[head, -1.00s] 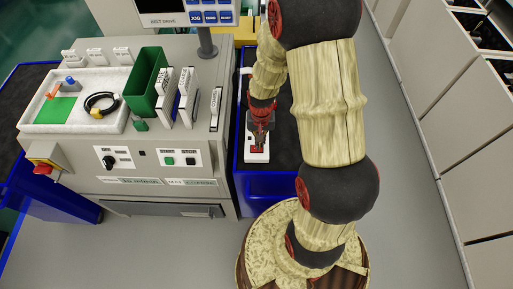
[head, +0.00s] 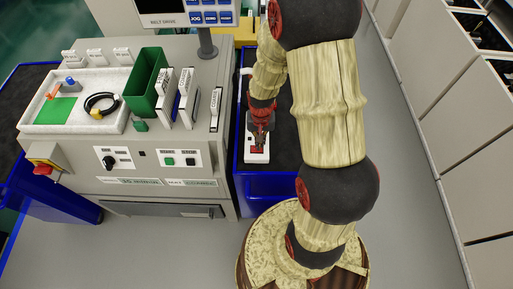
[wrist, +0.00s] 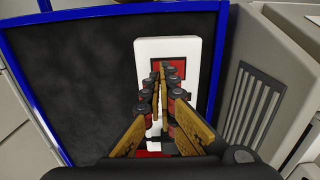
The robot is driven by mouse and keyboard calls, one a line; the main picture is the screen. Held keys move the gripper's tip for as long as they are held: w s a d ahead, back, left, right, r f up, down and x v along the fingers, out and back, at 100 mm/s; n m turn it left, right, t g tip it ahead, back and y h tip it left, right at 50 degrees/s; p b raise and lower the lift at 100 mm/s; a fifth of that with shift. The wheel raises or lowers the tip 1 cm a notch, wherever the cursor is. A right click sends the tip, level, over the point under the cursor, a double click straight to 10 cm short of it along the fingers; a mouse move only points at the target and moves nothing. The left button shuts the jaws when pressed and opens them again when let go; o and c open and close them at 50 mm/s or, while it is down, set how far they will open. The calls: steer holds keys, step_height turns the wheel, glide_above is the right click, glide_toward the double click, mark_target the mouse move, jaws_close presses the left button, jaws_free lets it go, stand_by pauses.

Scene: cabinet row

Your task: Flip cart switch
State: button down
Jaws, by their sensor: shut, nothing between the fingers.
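The cart is a blue-framed cart (head: 285,180) with a dark top, right of the grey machine. A white power strip (head: 257,155) lies on the cart top, with a red switch on it. In the wrist view the white strip (wrist: 190,52) shows the red switch (wrist: 178,68) near its upper part, partly hidden behind my fingers. My gripper (head: 259,143) is over the strip, its fingers shut and empty. In the wrist view my gripper (wrist: 163,75) points at the strip beside the red switch. I cannot tell whether the fingertips touch it.
The grey machine (head: 150,205) stands close on the left, with a green bin (head: 146,80), upright labelled cards and panel buttons. A monitor (head: 190,12) rises behind. A row of light cabinets (head: 460,130) lines the right, with clear floor before it.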

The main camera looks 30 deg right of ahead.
steer(key=shift+f+b, duration=0.75)
steer(key=shift+f, duration=0.35)
stand_by(0.6)
steer(key=shift+r+p, duration=2.7)
steer(key=shift+r, duration=0.9)
steer(key=shift+f, duration=0.1)
steer(key=s+a+r+n+t+b, duration=0.2)
steer(key=s+a+r, duration=0.2)
steer(key=r, duration=0.4)
steer(key=s+a+r+n+t+b, duration=0.1)
steer(key=s+a+r+n+b, duration=0.1)
steer(key=r, duration=0.6)
steer(key=s+a+r+n+t+b, duration=0.2)
steer(key=s+a+r+b, duration=0.2)
steer(key=s+a+r, duration=0.2)
step_height(320, 180, up, 2)
steer(key=shift+r+n+t, duration=0.2)
steer(key=shift+n+t, duration=0.1)
steer(key=shift+n, duration=0.1)
